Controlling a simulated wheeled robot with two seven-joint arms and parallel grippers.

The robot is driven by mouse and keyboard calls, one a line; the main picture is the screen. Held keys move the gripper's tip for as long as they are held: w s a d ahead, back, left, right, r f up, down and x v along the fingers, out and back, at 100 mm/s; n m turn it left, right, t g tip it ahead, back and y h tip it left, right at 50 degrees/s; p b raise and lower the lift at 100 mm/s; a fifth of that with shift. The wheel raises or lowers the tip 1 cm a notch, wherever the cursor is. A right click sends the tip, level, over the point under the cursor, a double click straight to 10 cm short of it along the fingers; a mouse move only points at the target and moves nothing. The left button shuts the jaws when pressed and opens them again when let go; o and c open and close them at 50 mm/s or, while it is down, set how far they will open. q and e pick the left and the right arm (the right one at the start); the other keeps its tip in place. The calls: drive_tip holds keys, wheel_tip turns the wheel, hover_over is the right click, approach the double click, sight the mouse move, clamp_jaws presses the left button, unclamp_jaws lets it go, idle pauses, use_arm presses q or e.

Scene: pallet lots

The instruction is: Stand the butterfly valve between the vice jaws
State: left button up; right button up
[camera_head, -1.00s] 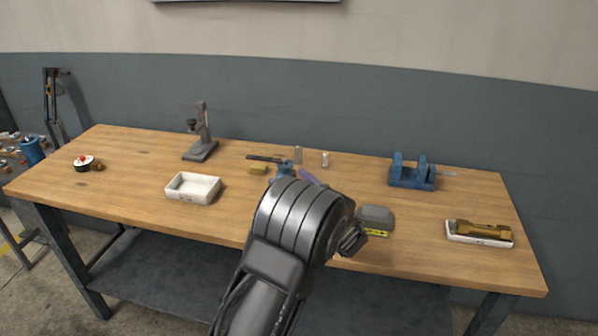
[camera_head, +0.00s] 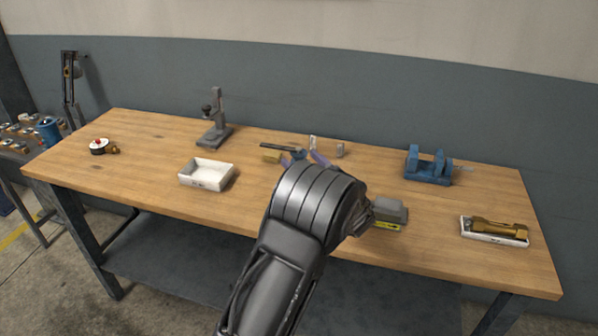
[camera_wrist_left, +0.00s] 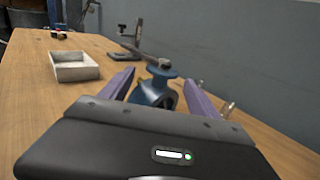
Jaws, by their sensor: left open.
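The butterfly valve has a blue body (camera_wrist_left: 151,93) and a dark lever at its top. In the wrist view it stands between the two purple fingers of my open left gripper (camera_wrist_left: 158,78), with gaps visible on both sides. In the head view my arm hides most of the valve; its dark lever (camera_head: 283,146) shows beyond my wrist, near the left gripper's fingers (camera_head: 303,160). The blue vice (camera_head: 428,175) stands at the back right of the bench, its two jaws apart and nothing between them. My right gripper is not in view.
A white tray (camera_head: 206,183) and a grey stand (camera_head: 214,130) are on the left. A grey block (camera_head: 390,209) lies right of my wrist. A brass part lies in a white tray (camera_head: 478,237) at front right. The wooden bench (camera_head: 330,225) is clear before the vice.

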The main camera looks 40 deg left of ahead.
sight(294, 153)
use_arm(q)
drive_tip(key=shift+x, duration=2.65)
drive_tip(key=shift+f, duration=0.1)
drive_tip(key=shift+d, duration=0.1)
drive_tip(key=c, duration=0.9)
drive_tip(key=shift+f, duration=0.2)
clamp_jaws()
